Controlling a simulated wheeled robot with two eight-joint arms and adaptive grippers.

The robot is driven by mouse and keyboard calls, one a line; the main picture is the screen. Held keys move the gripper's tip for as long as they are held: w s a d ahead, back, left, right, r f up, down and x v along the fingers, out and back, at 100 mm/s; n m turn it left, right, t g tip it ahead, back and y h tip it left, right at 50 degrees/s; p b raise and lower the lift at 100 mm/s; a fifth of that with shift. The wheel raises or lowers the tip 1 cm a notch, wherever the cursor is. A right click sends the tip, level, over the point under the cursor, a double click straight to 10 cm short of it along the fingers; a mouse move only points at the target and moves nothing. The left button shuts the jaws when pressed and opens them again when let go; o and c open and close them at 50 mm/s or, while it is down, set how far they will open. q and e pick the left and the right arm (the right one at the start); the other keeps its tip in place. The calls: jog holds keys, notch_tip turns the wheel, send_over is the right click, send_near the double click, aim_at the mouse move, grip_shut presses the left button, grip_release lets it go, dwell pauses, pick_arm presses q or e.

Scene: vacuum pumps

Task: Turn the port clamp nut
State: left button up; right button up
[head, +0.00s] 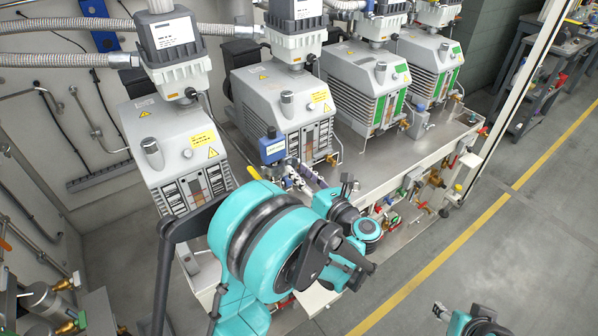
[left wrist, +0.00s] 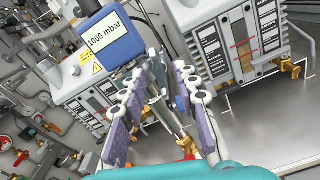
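A blue gauge (left wrist: 108,42) reading 1000 mbar sits on a metal stem (left wrist: 156,92) between two pumps; the gauge also shows in the head view (head: 272,148). My left gripper (left wrist: 160,88) is open, its purple-padded fingers apart on either side of the stem area. I cannot tell whether they touch metal. A brass fitting (left wrist: 186,143) shows low between the fingers, near a red handle. The port clamp nut cannot be made out for certain; fingers and small parts crowd that spot. My right gripper (head: 440,312) is only partly visible at the bottom edge of the head view.
Several grey pumps stand in a row on a metal bench (head: 372,165). A left pump (head: 175,150) is close to my left arm. Valves and red handles (head: 470,160) line the bench's front edge. Floor at the right is clear beyond a yellow line (head: 440,262).

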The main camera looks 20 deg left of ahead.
pick_arm(q)
jog(key=shift+s+d, duration=0.2)
jog(key=shift+d, duration=0.15)
jog(key=shift+b+v, duration=0.35)
jog(key=shift+v, duration=2.65)
